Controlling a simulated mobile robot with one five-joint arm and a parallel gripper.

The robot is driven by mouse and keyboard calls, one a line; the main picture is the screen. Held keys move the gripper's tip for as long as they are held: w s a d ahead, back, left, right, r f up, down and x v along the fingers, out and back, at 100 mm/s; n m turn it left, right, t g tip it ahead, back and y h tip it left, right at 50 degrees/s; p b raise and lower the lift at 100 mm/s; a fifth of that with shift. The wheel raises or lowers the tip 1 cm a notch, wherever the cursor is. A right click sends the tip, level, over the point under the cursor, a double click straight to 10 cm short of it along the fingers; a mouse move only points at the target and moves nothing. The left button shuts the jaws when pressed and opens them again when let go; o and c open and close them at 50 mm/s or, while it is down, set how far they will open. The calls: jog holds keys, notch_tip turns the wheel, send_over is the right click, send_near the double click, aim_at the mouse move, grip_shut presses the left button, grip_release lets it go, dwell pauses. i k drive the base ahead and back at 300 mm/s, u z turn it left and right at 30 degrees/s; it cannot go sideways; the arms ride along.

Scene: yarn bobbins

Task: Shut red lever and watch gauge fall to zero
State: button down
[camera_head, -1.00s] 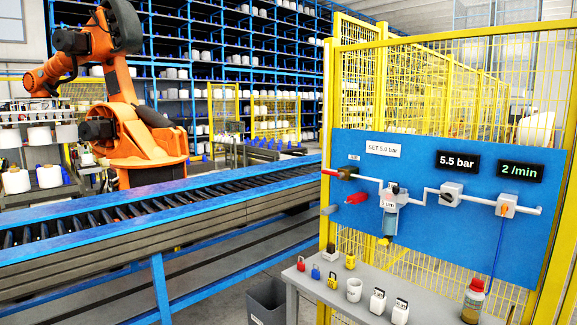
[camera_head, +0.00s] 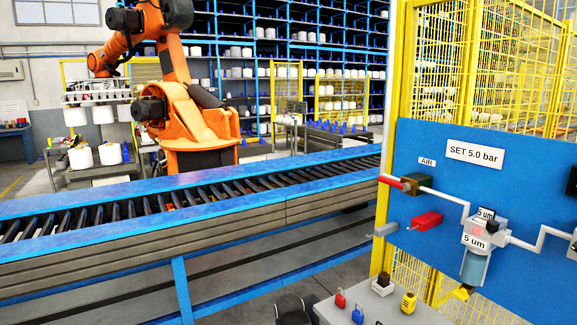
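A blue panel (camera_head: 520,185) stands at the right. A brass-coloured valve body (camera_head: 418,180) sits on its pipe beneath an AIR label, with a red pipe end (camera_head: 390,181) to its left. Below it a red handle (camera_head: 426,221) sticks out; I cannot tell which red part is the lever. A grey stub (camera_head: 383,229) is lower left of it. Only the edge of a black display (camera_head: 572,181) shows at the right, its reading cut off. My gripper is not recognisable in view.
A grey bench (camera_head: 345,310) with small red, blue and yellow padlocks stands below the panel. A yellow fence post (camera_head: 386,255) borders the panel. A roller conveyor (camera_head: 200,200) crosses the left. Dark rounded shapes (camera_head: 294,308) at the bottom edge are unclear.

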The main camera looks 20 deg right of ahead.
aim_at(404, 186)
jog(key=u, duration=0.55)
jog(key=i, duration=0.8)
jog(key=u, duration=0.35)
jog(key=k, duration=0.9)
jog(key=u, duration=0.15)
jog(key=i, duration=0.9)
jog(key=z, duration=0.05)
